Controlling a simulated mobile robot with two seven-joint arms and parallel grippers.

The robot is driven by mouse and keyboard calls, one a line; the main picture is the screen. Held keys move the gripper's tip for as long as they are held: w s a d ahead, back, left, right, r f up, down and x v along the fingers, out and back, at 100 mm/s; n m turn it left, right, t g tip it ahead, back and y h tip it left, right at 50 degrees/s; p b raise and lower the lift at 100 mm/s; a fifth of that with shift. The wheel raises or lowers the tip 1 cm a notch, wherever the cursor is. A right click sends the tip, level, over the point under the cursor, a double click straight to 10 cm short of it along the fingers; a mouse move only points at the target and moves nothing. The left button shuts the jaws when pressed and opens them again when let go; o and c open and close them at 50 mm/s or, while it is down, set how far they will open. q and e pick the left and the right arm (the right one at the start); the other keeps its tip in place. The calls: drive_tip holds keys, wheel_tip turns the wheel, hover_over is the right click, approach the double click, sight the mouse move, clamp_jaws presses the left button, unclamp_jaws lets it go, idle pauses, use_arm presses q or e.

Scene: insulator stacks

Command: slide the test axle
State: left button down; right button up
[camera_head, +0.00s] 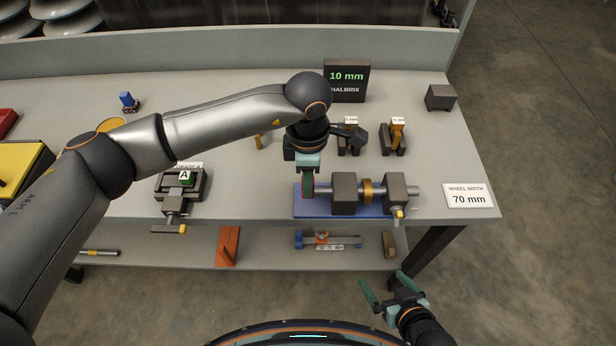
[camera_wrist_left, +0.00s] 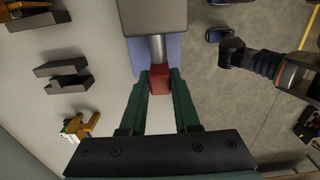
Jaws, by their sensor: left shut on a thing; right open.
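The test axle (camera_head: 325,188) is a grey rod that runs through two dark blocks on a blue base (camera_head: 375,211). A gold ring (camera_head: 367,190) sits around it between the blocks. My left gripper (camera_head: 308,187) is at the axle's left end. In the left wrist view its green fingers (camera_wrist_left: 160,82) are shut on a red end piece (camera_wrist_left: 159,72), and the grey rod (camera_wrist_left: 158,47) runs from there into a dark block. My right gripper (camera_head: 384,289) is open and empty, low in front of the bench.
A display (camera_head: 346,80) reads "10 mm". A card (camera_head: 468,196) reads "WHEEL WIDTH 70 mm". A fixture marked A (camera_head: 182,187) stands to the left. Two small labelled stands, the right one (camera_head: 394,138) with an orange part, are behind the axle. A lower shelf (camera_head: 275,243) holds several parts.

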idle(0.8)
use_arm(q)
drive_tip(key=shift+a+f+b, duration=0.1)
drive_tip(key=shift+a+b, duration=0.55)
drive_tip(key=shift+a, duration=0.2)
drive_tip(key=c, duration=0.6)
unclamp_jaws()
drive_tip(key=shift+c, duration=0.2)
drive_tip(key=shift+r, duration=0.2)
wheel_tip(320, 180, up, 12)
drive_tip(key=b, duration=0.1)
drive_tip(key=shift+r, duration=0.2)
